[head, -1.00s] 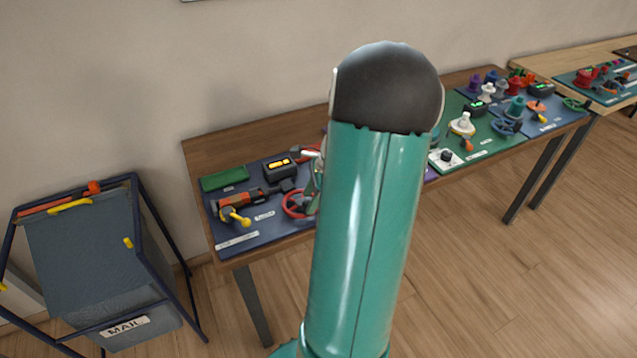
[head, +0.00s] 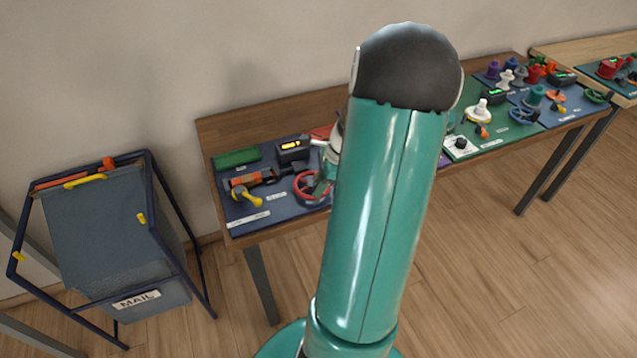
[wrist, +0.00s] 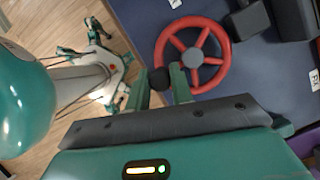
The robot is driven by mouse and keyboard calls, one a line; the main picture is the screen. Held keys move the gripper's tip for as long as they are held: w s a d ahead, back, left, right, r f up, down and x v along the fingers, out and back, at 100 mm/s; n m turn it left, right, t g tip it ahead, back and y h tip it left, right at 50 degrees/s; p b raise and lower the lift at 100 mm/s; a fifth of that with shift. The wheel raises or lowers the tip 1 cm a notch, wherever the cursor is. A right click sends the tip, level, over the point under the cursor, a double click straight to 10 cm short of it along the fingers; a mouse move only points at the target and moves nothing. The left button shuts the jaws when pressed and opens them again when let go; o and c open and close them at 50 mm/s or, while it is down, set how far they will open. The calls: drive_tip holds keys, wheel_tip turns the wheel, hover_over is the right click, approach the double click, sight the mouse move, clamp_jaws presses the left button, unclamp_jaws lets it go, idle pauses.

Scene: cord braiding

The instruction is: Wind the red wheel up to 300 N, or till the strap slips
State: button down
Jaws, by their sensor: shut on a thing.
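The red wheel (wrist: 222,71) has several spokes and a grey hub and stands over a dark blue board in the wrist view. In the head view the red wheel (head: 298,187) is partly hidden behind my arm. My gripper (wrist: 161,81) is at the wheel's lower left rim, its two green fingers closed around a dark round knob (wrist: 159,78). In the head view my arm hides most of the gripper. A black box with an amber display (head: 291,147) stands behind the wheel; its digits are too small to read. An orange and black cylinder (head: 250,179) lies left of the wheel.
A yellow lever (head: 247,195) and a green block (head: 237,158) are on the same board. More boards with knobs and wheels run along the table to the right. A blue mail bin (head: 115,235) stands on the floor at left.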

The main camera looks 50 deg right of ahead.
sight(307, 172)
drive_tip(key=shift+w+a, duration=0.1)
drive_tip(key=shift+a, duration=0.05)
idle(0.7)
drive_tip(key=shift+w+a, duration=0.4)
drive_tip(key=shift+a, duration=0.05)
drive_tip(key=w, duration=0.2)
drive_tip(key=w+a, duration=0.1)
drive_tip(key=w, duration=0.1)
drive_tip(key=shift+w, duration=0.2)
drive_tip(key=w+d, duration=0.2)
drive_tip(key=w, duration=0.1)
drive_tip(key=shift+d, duration=0.2)
drive_tip(key=d, duration=0.4)
drive_tip(key=shift+d, duration=0.35)
drive_tip(key=shift+s+d, duration=0.4)
drive_tip(key=shift+s, duration=0.45)
drive_tip(key=shift+s+d, duration=0.4)
drive_tip(key=shift+s, duration=0.45)
drive_tip(key=shift+s+d, duration=0.4)
drive_tip(key=shift+s, duration=0.55)
drive_tip(key=shift+s+a, duration=0.2)
drive_tip(key=shift+s, duration=0.35)
